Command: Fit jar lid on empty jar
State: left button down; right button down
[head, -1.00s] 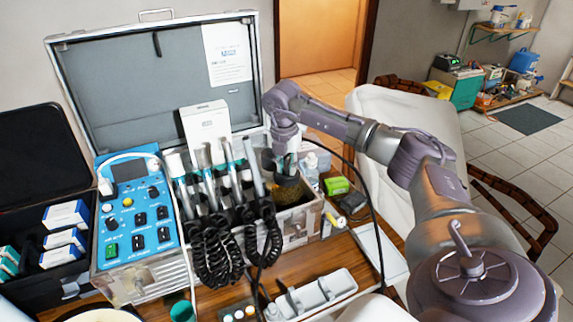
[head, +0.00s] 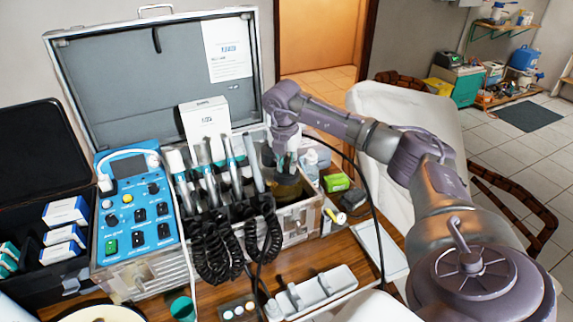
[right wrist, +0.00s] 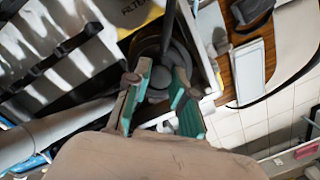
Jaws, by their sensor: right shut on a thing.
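My right gripper (head: 286,158) points down over the right end of the open metal case. In the right wrist view its two teal-padded fingers (right wrist: 160,92) are closed around a dark round thing (right wrist: 148,52), which appears to be the jar lid. An amber jar-like shape (head: 289,189) shows in the case right below the gripper. The dark piece sits at or just above its top; I cannot tell whether they touch. The jar's opening is hidden by the gripper. My left gripper is not in view.
The metal case (head: 295,222) holds a row of handpieces with coiled cords just left of my gripper. A blue control panel (head: 137,205) stands further left. A green box (head: 336,182) lies right of the case. A white tray (head: 312,293) lies in front.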

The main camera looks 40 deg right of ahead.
aim_at(285, 176)
jog(key=shift+f, duration=0.1)
dwell(0.3)
jog(key=c, duration=0.9)
grip_release()
notch_tip(285, 176, up, 12)
jog(key=a, duration=0.1)
jog(key=shift+s+a, duration=0.15)
jog(key=shift+s, duration=0.2)
jog(key=shift+f, duration=0.1)
